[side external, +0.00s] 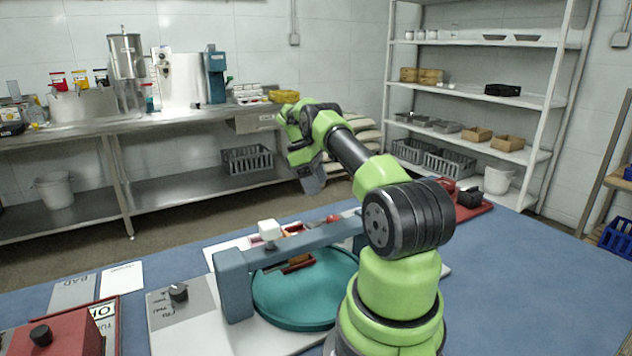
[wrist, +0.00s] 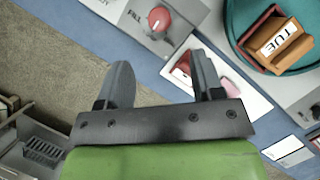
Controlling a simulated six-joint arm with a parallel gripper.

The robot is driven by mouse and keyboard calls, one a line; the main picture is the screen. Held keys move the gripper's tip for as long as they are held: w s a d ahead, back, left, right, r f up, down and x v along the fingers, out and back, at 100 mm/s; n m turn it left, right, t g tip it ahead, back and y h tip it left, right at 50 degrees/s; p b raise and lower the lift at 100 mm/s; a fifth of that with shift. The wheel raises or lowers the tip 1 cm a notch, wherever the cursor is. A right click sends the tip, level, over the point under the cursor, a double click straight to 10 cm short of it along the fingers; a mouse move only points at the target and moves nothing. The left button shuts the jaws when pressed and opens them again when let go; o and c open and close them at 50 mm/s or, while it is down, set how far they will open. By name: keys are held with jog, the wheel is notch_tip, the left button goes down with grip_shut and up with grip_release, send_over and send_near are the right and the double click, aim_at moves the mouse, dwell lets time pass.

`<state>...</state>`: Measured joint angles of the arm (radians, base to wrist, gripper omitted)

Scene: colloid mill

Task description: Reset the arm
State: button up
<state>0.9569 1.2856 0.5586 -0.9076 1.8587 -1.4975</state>
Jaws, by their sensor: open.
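My gripper (side external: 312,180) is raised beyond the far edge of the blue table in the side external view, its jaws pointing down. In the wrist view its two dark fingers (wrist: 160,75) stand apart with nothing held between them. Beyond the fingers is floor and the table edge. The teal round plate (side external: 290,312) sits under a blue-grey bridge (side external: 320,238). An orange-brown block labelled TUE (wrist: 279,42) lies on the plate at the upper right of the wrist view.
A red knob (wrist: 159,18) on a grey panel and a pink piece on a white card (wrist: 232,88) lie near my fingers in that view. A red box (side external: 60,335) with a black knob stands at the front left.

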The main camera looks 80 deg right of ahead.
dwell(0.4)
jog(key=w+a+r+t+h, duration=0.1)
jog(key=w+a+r+t, duration=0.25)
jog(key=a+r, duration=0.55)
jog(key=w+a+r+t+h, duration=0.1)
jog(key=w+a+r+t, duration=0.1)
jog(key=w+a+r, duration=0.55)
jog(key=s+a+r+m+t+y, duration=0.1)
jog(key=s+a+r+t, duration=0.2)
jog(key=a, duration=0.5)
jog(key=s+a+r+m+t+y, duration=0.1)
jog(key=s+a+r, duration=0.2)
jog(key=s+a, duration=0.35)
jog(key=s+a+f+m+t+y, duration=0.2)
jog(key=s+a, duration=0.5)
jog(key=a, duration=0.2)
jog(key=shift+f, duration=0.4)
